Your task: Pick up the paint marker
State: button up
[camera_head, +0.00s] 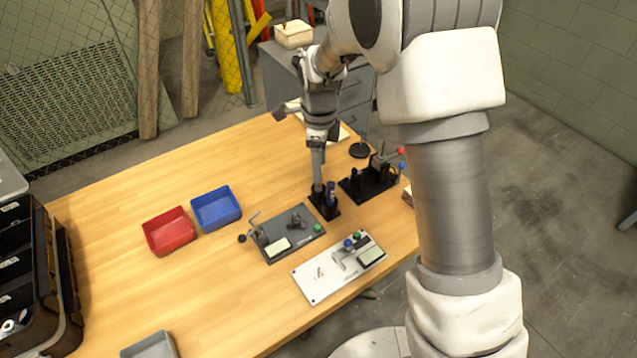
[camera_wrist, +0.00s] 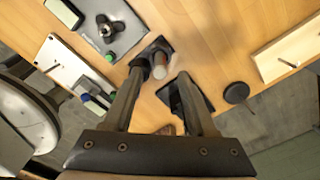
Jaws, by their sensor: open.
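A dark blue upright cylinder, which looks like the paint marker (camera_head: 331,188), stands in a small black holder (camera_head: 331,212) near the middle of the table. In the wrist view the marker (camera_wrist: 160,66) shows end-on with a pale reddish tip, on the black holder's base (camera_wrist: 165,46). My gripper (camera_head: 317,186) points down at the holder. In the wrist view my gripper (camera_wrist: 161,76) is open, with the marker's tip showing between its two fingers. The left finger overlaps part of the holder. I cannot tell whether either finger touches the marker.
A grey fixture plate (camera_head: 285,245) and a white fixture plate (camera_head: 318,285) lie in front of the holder. A black fixture (camera_head: 362,190) stands close on its right. Red (camera_head: 168,240) and blue (camera_head: 216,216) bins sit to the left. The table's left front is mostly clear.

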aim_at(318, 185)
notch_tip(318, 185, down, 3)
jog(key=shift+r, duration=0.1)
jog(key=shift+a, duration=0.1)
jog(key=shift+c, duration=0.3)
grip_shut()
jog(key=shift+r, duration=0.1)
